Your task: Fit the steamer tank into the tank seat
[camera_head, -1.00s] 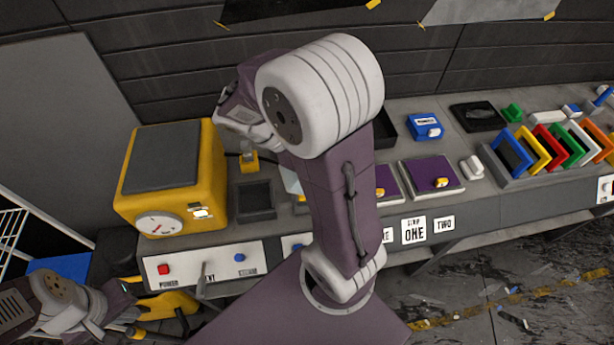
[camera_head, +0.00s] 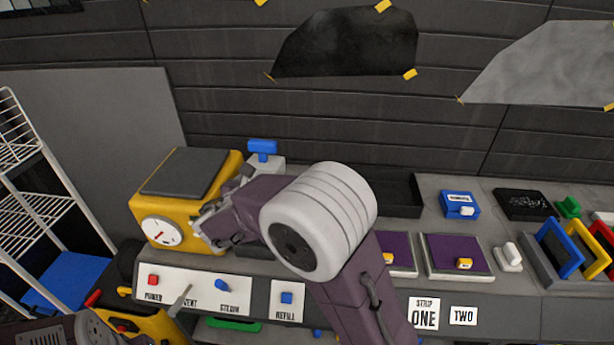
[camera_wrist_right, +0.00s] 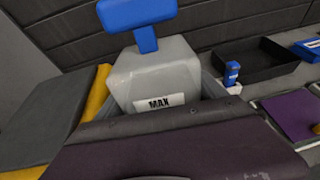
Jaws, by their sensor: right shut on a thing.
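The steamer tank, a pale grey block with a blue T-shaped handle on top, stands upright beside the yellow steamer (camera_head: 190,200), partly behind my right forearm (camera_head: 268,190). In the right wrist view the tank (camera_wrist_right: 160,78) is large and central with a MAX label, and its lower part is hidden. Grey walls of the tank seat (camera_wrist_right: 211,86) show close beside the tank. I cannot tell whether the tank is fully down in it. Only part of my left arm shows, at the bottom left.
The steamer's gauge faces front. A button panel (camera_head: 208,292) runs along the bench front. Purple pads (camera_head: 456,253), a black tray (camera_wrist_right: 262,62) and coloured frames (camera_head: 562,250) lie to the right. A wire rack (camera_head: 40,200) stands at left.

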